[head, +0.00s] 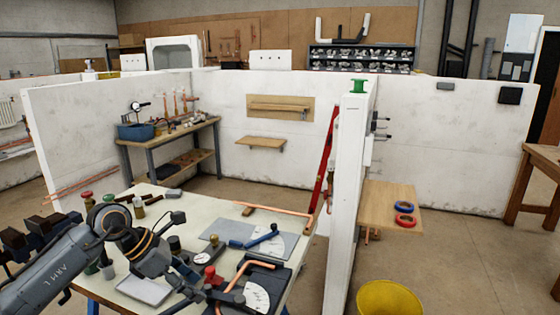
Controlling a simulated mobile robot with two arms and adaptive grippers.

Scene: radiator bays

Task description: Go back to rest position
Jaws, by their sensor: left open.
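My left gripper (180,248) reaches in from the lower left, over the cream-topped workbench (200,205). Its jaws are apart and I see nothing held between them. My left arm and gripper hide part of the bench's left side. Just past the gripper lie a small round gauge (205,256) and a red-topped piece (210,273). My right gripper is not in view.
The bench also holds a shallow tray (144,290), a blue-handled tool (262,238), a black pipe bender (272,278) and a copper pipe (282,211). A white partition (343,200) stands to the right. A yellow bucket (388,299) is on the floor.

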